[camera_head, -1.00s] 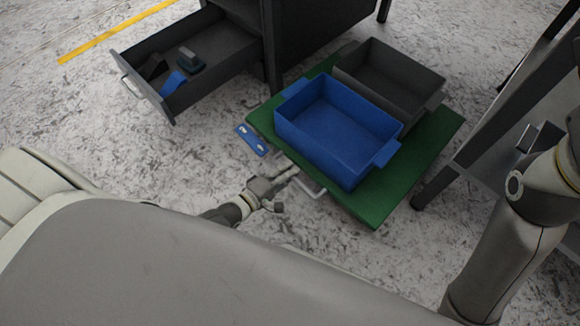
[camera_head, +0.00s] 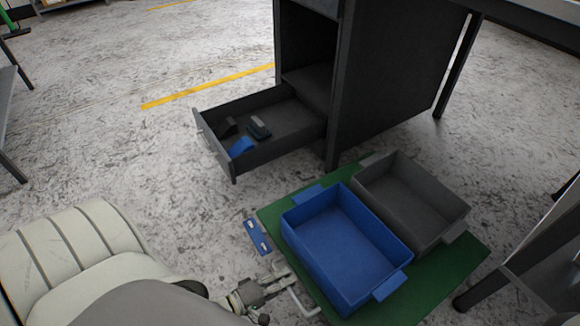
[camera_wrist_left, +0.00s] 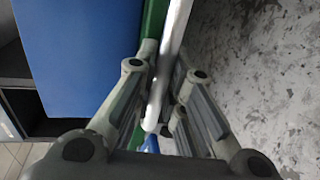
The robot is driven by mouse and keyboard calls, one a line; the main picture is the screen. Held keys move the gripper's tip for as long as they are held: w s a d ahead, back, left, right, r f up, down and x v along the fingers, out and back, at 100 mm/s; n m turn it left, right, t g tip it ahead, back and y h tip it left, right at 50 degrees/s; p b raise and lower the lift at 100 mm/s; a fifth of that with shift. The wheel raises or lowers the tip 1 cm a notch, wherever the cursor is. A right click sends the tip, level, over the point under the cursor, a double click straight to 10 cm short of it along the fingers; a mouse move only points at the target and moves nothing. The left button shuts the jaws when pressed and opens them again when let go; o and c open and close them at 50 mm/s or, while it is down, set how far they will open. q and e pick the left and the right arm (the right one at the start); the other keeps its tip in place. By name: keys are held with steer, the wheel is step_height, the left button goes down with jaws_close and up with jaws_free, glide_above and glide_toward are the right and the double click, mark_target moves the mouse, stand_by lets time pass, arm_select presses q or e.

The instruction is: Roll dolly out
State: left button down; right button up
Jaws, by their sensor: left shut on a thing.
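The green dolly (camera_head: 462,262) stands on the floor at the lower right of the head view. It carries a blue bin (camera_head: 345,250) and a grey bin (camera_head: 412,195) side by side. A pale bar handle (camera_head: 300,302) sticks out from its near left edge. My left gripper (camera_head: 280,284) is at this handle. In the left wrist view, its fingers (camera_wrist_left: 160,95) are shut around the pale handle bar (camera_wrist_left: 174,50), with the dolly's green edge (camera_wrist_left: 153,22) and the blue bin (camera_wrist_left: 80,55) beside it. My right gripper is not in view.
A dark cabinet (camera_head: 375,75) with an open drawer (camera_head: 270,120) stands behind the dolly. The drawer holds small blue and dark items. A blue plate (camera_head: 257,237) lies beside the dolly's left edge.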

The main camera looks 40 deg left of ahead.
arm_select(q)
steer(key=shift+s, duration=0.1)
steer(key=c, duration=1.5)
jaws_free()
steer(key=shift+r, duration=0.1)
steer(key=shift+r, duration=0.7)
steer(key=o, duration=0.9)
steer(key=r, duration=0.7)
steer(key=shift+w+a+r, duration=0.15)
steer(key=shift+w+r, duration=0.1)
steer(key=shift+r, duration=0.1)
steer(key=shift+s+r, duration=0.15)
steer(key=shift+r, duration=0.35)
steer(key=c, duration=0.9)
